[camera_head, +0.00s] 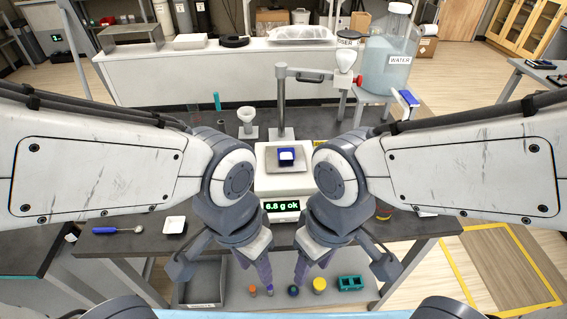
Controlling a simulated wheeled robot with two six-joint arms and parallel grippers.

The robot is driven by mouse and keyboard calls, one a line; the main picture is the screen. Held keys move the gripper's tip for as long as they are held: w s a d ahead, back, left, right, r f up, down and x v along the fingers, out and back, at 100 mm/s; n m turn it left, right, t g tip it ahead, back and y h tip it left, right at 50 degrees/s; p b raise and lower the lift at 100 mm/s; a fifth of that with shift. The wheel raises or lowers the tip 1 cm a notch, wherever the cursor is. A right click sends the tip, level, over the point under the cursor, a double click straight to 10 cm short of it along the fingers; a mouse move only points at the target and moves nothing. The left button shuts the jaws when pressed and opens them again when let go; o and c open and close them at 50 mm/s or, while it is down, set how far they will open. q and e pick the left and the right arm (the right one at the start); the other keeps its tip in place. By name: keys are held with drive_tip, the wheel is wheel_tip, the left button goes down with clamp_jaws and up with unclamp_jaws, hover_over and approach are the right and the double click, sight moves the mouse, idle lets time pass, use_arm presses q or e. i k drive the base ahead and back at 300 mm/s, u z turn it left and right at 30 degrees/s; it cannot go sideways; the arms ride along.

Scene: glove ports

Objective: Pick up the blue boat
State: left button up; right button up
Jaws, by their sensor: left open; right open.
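The blue boat (287,157) is a small dark blue tray with a pale inside. It sits on the pan of the white scale (267,184), beyond my two wrists. The scale's display (282,206) reads "6.8 g ok" in green. My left gripper (223,272) is open, its fingers spread, low at the near edge of the table and left of the scale. My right gripper (343,271) is open too, low at the near edge and right of the scale. Both are nearer than the boat and apart from it. My arms hide parts of the table.
A water jug (390,50) stands at the back right. A lower shelf holds a grey tray (203,283) and small items.

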sight(285, 154)
drive_tip(key=u, duration=0.05)
drive_tip(key=k, duration=0.35)
drive_tip(key=z, duration=0.55)
drive_tip(key=i, duration=0.75)
drive_tip(key=u, duration=1.2)
